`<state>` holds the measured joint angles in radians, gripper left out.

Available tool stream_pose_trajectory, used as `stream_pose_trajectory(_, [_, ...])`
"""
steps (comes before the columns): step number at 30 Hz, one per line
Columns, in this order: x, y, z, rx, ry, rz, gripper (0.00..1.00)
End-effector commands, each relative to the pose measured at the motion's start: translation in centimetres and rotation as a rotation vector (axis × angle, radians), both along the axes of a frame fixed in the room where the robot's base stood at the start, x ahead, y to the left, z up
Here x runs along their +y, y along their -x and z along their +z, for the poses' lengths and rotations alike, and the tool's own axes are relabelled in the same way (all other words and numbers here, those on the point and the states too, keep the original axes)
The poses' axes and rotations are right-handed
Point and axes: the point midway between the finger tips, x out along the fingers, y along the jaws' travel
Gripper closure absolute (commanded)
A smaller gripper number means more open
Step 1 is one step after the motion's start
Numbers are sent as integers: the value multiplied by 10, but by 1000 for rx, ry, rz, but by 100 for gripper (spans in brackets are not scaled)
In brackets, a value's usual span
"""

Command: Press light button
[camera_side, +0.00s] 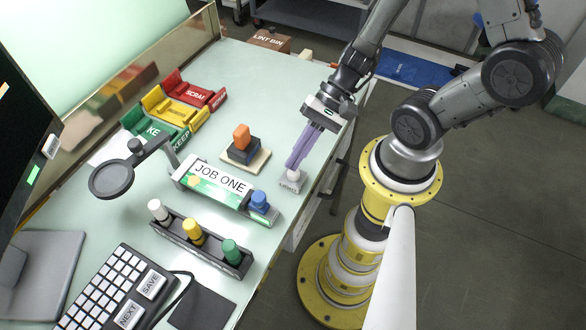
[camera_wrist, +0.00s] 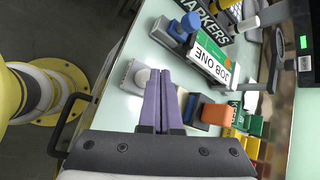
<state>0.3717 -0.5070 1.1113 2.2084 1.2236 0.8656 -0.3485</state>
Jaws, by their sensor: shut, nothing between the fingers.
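The light button (camera_side: 289,184) is a small white block with a label and a pale round cap, near the right edge of the pale green table. In the wrist view the light button (camera_wrist: 138,78) shows just left of my fingertips, partly hidden by them. My gripper (camera_side: 291,167) has long purple fingers pointing down, shut and empty. Its tips are right at the button's cap in the side view. In the wrist view my gripper (camera_wrist: 163,72) shows its fingers side by side. I cannot tell whether the tips touch the cap.
An orange block (camera_side: 241,138) on a dark and beige base stands behind and left. A JOB ONE board (camera_side: 220,177) with a blue knob (camera_side: 259,201) lies left of the button. A marker rack (camera_side: 207,248), keyboard (camera_side: 113,290) and magnifier (camera_side: 115,179) stand further off.

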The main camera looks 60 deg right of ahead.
Motion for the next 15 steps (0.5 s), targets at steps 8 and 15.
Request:
stream_pose_trajectory(8, [0,-1,12,-4,0,-1,100])
stream_pose_trajectory(15, [0,-1,33,-4,1,0,100])
